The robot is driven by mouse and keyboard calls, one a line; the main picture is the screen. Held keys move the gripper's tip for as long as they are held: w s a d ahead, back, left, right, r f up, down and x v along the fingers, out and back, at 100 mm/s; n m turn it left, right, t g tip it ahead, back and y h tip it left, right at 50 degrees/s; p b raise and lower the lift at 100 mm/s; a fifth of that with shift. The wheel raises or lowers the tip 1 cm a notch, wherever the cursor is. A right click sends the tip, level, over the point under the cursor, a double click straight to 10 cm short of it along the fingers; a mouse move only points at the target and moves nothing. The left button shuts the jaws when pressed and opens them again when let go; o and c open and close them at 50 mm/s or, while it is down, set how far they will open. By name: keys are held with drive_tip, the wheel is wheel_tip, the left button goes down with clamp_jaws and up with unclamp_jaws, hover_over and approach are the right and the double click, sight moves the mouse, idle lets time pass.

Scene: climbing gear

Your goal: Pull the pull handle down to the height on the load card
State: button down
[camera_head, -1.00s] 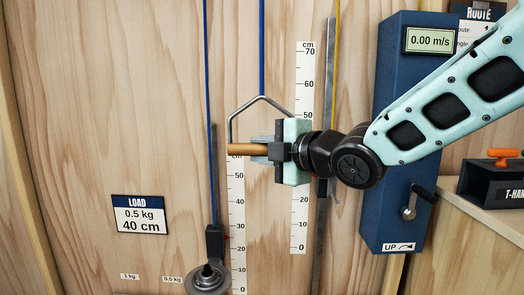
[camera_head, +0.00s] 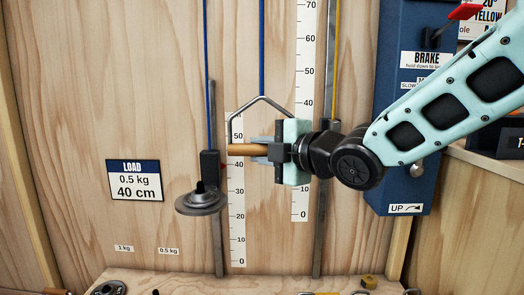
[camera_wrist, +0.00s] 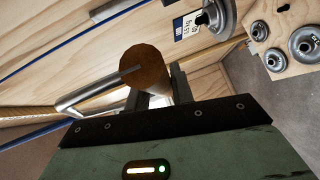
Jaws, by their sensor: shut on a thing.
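The pull handle is a wooden bar (camera_head: 242,149) under a bent grey wire bail (camera_head: 262,99) hanging from a blue rope. My gripper (camera_head: 266,150) is shut on the bar's right part. In the wrist view the bar's round end (camera_wrist: 145,66) points at the camera, and its middle is hidden by the fingers. The load card (camera_head: 135,180) reads 0.5 kg, 40 cm. The load carriage (camera_head: 210,166) hangs on another blue rope with a grey disc weight (camera_head: 202,203) on it. Its red pointer (camera_head: 223,166) is at about the 40 mark of the left scale (camera_head: 237,222).
A second cm scale (camera_head: 300,205) stands behind my gripper. A blue box (camera_head: 400,190) with a brake label (camera_head: 426,58) is at the right, partly behind my arm. A shelf (camera_head: 180,283) below carries discs and small gear. The wall left of the load card is bare.

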drive_tip(key=shift+f, duration=0.2)
drive_tip(key=c, duration=1.2)
unclamp_jaws()
drive_tip(key=shift+r, duration=0.1)
drive_tip(key=p+v, duration=0.2)
drive_tip(key=v, duration=1.5)
drive_tip(key=shift+s+d, duration=0.15)
drive_tip(key=shift+s, duration=0.1)
